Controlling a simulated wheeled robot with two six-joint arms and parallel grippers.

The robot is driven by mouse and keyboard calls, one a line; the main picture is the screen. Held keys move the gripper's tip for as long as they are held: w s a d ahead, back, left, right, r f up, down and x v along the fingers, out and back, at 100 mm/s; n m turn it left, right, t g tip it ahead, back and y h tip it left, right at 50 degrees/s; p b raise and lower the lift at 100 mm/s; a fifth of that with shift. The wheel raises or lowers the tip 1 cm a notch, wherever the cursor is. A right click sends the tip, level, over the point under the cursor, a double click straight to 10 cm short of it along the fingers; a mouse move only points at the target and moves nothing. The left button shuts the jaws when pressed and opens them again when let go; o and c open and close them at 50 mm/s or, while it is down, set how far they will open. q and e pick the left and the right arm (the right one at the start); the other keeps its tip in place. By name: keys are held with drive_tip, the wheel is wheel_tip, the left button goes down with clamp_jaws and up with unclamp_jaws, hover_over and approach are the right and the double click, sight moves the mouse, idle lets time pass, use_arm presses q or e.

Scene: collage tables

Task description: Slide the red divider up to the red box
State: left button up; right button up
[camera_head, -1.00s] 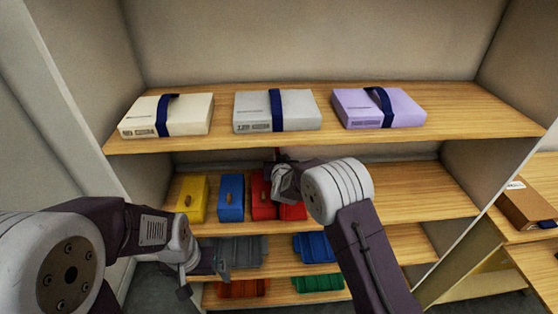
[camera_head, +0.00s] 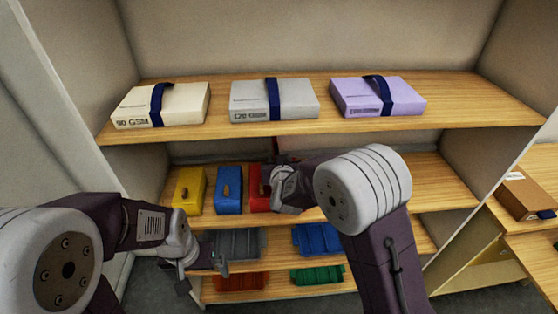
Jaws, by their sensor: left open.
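The red box (camera_head: 257,190) stands on the middle shelf, right of the blue box; my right arm covers its right part. A thin reddish upright piece (camera_head: 281,144) shows just above my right wrist. It may be the red divider, but most of it is hidden. My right gripper (camera_head: 284,188) reaches into the middle shelf beside the red box; its fingers are hidden by its own wrist. I cannot tell whether it touches or holds anything. My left gripper (camera_head: 204,273) is open and empty, in front of the lower shelves.
A yellow box (camera_head: 188,190) and a blue box (camera_head: 229,190) stand left of the red one. Strapped white (camera_head: 185,104), grey (camera_head: 248,104) and purple (camera_head: 350,99) packs lie on the top shelf. The middle shelf's right part (camera_head: 435,183) is clear.

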drive_tip(key=d+r+m+h, duration=0.2)
drive_tip(key=d+r, duration=0.4)
drive_tip(key=d, duration=0.3)
drive_tip(key=s+d+f+g, duration=0.1)
drive_tip(key=s+d+f, duration=0.1)
drive_tip(key=s+d, duration=0.15)
drive_tip(key=s+d+f+g+y, duration=0.1)
drive_tip(key=s+f+g, duration=0.4)
drive_tip(key=s, duration=0.8)
drive_tip(key=s+d+f+n+g, duration=0.1)
drive_tip(key=s+f+g, duration=0.5)
drive_tip(key=s, duration=0.7)
wheel_tip(320, 180, down, 2)
drive_tip(key=shift+s+d+f+y, duration=0.15)
drive_tip(key=shift+s+f+y, duration=0.1)
drive_tip(key=shift+y, duration=0.15)
